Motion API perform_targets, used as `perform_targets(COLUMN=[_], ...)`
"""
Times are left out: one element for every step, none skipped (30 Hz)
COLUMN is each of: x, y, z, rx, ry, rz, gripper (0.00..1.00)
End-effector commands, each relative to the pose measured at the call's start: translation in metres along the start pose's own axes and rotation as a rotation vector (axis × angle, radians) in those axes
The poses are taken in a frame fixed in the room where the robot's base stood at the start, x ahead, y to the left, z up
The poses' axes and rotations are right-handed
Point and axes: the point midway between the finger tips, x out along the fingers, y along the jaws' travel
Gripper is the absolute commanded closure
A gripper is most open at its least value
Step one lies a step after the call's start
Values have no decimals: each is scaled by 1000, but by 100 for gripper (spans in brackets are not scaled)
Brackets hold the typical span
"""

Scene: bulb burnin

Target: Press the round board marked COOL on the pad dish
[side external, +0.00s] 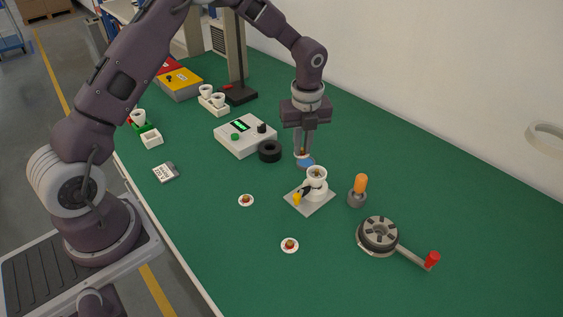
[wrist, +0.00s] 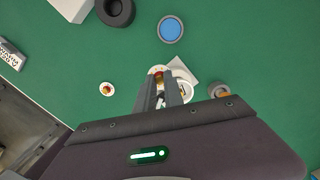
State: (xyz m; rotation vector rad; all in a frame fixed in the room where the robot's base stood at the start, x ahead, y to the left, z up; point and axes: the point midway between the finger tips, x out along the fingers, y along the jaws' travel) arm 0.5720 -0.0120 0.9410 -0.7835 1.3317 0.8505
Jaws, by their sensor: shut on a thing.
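My gripper (side external: 302,152) points down and is shut on a small round white board with a red and amber part on top (wrist: 158,72). The wrist view shows the held board at the fingertips, partly hidden by the fingers. The pad dish (wrist: 171,29) is a blue disc with a grey rim, lying on the green table. In the side view the pad dish (side external: 307,163) shows just below and beside the fingertips; contact cannot be told. Two similar round boards lie on the table, one nearer the middle (side external: 246,200) and one nearer the front (side external: 290,245). No COOL marking is readable.
A white socket on a grey plate (side external: 311,208) stands close to the pad dish. An orange-handled tool (side external: 358,190) and a dark rotary fixture with a red-knobbed crank (side external: 380,235) are to the right. A black ring (side external: 269,151) and a white meter box (side external: 244,136) stand left of my gripper.

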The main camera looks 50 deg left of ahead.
Motion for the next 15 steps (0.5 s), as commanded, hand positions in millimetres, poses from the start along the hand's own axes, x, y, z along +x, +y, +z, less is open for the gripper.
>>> perform_targets(x=[10,15,20,23,26,29,30,31,33,35,37,40,44,47,52], y=[-11,-17,-22,-26,-29,-32,-33,-34,-35,-35,-35,-35,-35,-35,-35], z=[18,28,39,46,52,57,61,63,65,65,65,65,65,64,64], rx=[41,71,107,132,152,175,187,197,205,209,211,211,211,211,211], ry=[-3,-6,-9,-12,-15,-17,-18,-19,-21,-21,-21,-21,-21,-21,-21], rz=[-3,-7,-9,-11,-12,-14,-15,-15,-16,-16,-16,-16,-16,-16,-16], gripper=[100,100,100,100,100,100,100,100,100,100,100,100,100,100,100])
